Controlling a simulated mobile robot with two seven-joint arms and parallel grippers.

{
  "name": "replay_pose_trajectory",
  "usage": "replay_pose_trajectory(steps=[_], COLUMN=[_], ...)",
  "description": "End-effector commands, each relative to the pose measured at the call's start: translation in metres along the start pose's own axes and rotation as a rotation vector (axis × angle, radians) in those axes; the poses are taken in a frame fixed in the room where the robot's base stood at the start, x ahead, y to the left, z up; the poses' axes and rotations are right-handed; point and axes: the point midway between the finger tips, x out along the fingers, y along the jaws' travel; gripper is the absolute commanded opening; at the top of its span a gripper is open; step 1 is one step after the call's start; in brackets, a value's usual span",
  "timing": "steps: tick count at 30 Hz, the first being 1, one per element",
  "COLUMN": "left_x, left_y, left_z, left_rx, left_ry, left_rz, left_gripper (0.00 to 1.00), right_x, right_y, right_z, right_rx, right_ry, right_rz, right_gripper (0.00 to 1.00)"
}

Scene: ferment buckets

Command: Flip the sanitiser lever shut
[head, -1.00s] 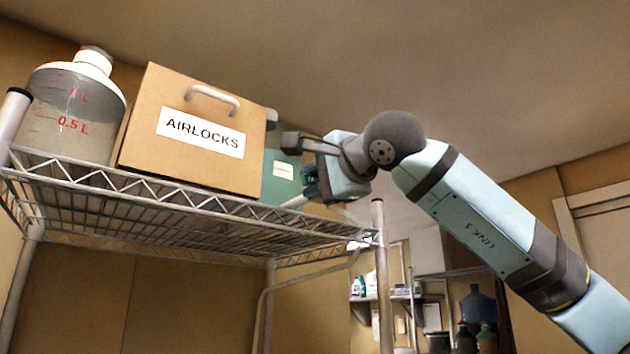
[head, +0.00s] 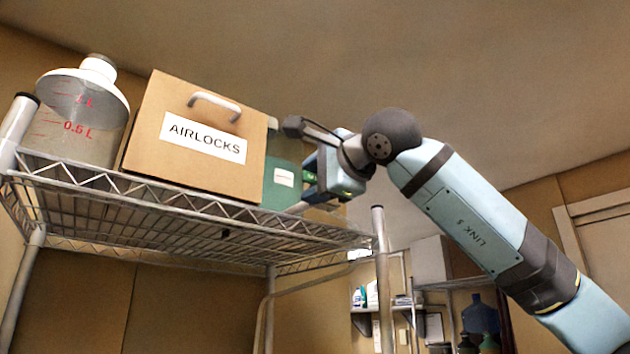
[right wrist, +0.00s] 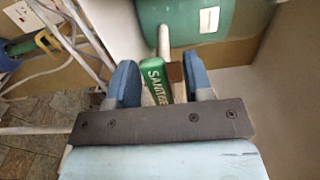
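The sanitiser vessel (head: 283,183) is a green container with a small white label, at the right end of the wire shelf, partly hidden by a cardboard box and my gripper. Its green curved wall (right wrist: 212,22) fills the top of the right wrist view, with a pale tap stem (right wrist: 163,42) coming out of it. The green lever (right wrist: 155,82), with partly hidden white lettering, lies between the fingers of my right gripper (right wrist: 160,80). Those fingers are apart, and a firm grip does not show. In the head view the right gripper (head: 303,163) is beside the vessel. My left gripper is not in view.
The cardboard AIRLOCKS box (head: 195,135) stands just left of the vessel on the wire shelf (head: 170,200). A clear jug (head: 75,115) stands further left. A shelf post (head: 380,260) rises below my right arm. Open room lies above and to the right.

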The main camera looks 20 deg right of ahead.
Motion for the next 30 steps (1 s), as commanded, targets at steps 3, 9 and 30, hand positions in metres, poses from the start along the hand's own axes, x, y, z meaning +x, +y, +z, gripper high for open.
replay_pose_trajectory(steps=[3,9,30], left_x=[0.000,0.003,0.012], left_y=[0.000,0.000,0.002], left_z=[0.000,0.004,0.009], left_rx=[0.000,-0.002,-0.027], left_ry=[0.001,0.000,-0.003], left_rz=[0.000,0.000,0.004], left_gripper=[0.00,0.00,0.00], right_x=[0.000,-0.018,-0.137], right_y=[0.000,0.001,0.000], right_z=[0.000,0.000,0.000], right_rx=[-0.001,-0.002,-0.001], right_ry=[0.000,0.000,-0.001], right_rz=[0.000,-0.003,0.000], right_gripper=[0.47,0.47,0.47])
